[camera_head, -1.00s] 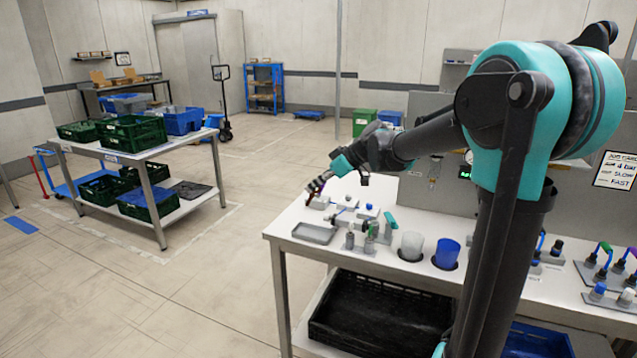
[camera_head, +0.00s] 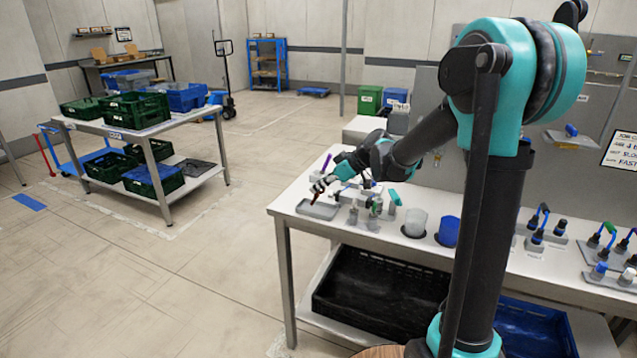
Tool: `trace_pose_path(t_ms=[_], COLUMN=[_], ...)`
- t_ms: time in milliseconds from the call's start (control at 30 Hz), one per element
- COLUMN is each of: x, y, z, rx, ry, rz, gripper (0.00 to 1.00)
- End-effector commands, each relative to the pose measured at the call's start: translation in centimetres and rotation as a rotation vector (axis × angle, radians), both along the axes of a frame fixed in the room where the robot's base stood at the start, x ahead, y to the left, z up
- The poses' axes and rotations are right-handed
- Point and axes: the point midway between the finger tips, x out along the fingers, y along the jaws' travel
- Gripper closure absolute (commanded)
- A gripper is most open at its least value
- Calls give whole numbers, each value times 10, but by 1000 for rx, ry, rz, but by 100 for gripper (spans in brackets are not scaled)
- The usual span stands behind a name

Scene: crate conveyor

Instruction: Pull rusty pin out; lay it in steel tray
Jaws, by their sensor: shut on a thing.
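The steel tray (camera_head: 327,212) is a shallow grey tray near the left front corner of the white bench. My gripper (camera_head: 317,189) is above the tray, pointing down. It is shut on the rusty pin (camera_head: 315,199), a small brown piece hanging below the fingers over the tray. Whether the pin's lower end touches the tray floor is too small to tell. My gripper and forearm hide part of the fixtures behind them.
Several small grey fixtures (camera_head: 353,215) stand just right of the tray. A clear cup (camera_head: 415,223) and a blue cup (camera_head: 448,231) stand further right. A black crate (camera_head: 375,305) is on the shelf below. The floor left of the bench is clear.

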Motion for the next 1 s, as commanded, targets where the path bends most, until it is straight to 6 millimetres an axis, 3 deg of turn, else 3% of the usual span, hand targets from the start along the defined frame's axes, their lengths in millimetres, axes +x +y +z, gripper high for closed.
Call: trace_pose_path(t_ms=[267,300,467,800,1000], x=[0,0,0,0,-6], y=[0,0,0,-2,-19], z=[-1,-1,-1,1,17], rx=[0,0,0,0,0], ry=[0,0,0,1,0], rz=[0,0,0,-1,-4], gripper=[100,89,70,69,69])
